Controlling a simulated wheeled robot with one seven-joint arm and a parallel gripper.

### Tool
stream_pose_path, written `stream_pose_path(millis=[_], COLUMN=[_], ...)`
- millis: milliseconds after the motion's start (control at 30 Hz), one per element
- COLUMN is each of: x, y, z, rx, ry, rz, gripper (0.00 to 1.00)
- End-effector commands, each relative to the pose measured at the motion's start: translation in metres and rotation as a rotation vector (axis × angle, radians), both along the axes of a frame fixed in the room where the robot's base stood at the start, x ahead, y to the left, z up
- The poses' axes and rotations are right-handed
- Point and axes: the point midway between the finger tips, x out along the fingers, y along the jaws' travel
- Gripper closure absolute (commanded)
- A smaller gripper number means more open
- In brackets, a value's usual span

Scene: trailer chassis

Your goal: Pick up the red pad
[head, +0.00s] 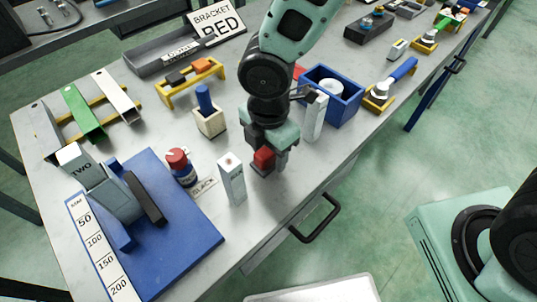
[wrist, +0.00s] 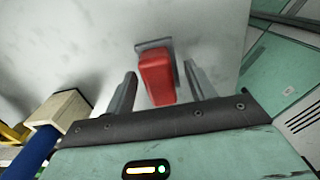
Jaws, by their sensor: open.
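The red pad (wrist: 157,78) is a small red block on a grey base plate (wrist: 153,45), which rests on the pale worktop. In the wrist view it sits between the two fingers of my gripper (wrist: 163,88), with a gap on each side. In the head view the red pad (head: 264,158) shows at the tips of my gripper (head: 268,158), which points down near the table's front edge. My gripper is open and holds nothing. Its fingers partly hide the pad and its base in the head view.
A white upright block (head: 232,178) stands just left of my gripper. Another white upright block (head: 313,118) and a blue bin (head: 343,97) stand to the right. A wooden holder with a blue peg (head: 209,118) is behind left. A blue board (head: 180,240) lies at front left.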

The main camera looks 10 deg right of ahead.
Motion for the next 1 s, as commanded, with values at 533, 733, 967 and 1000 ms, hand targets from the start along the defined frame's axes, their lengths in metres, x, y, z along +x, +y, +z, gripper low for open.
stream_pose_path(millis=[533, 733, 967, 1000], x=[0.0, 0.002, 0.002, 0.002], y=[0.0, 0.0, 0.0, 0.0], z=[0.002, 0.028, 0.073, 0.08], rx=[0.001, 0.002, 0.002, 0.002], ry=[-0.001, -0.005, -0.005, -0.005], rz=[0.0, -0.003, -0.003, -0.002], gripper=[1.0, 1.0, 1.0, 1.0])
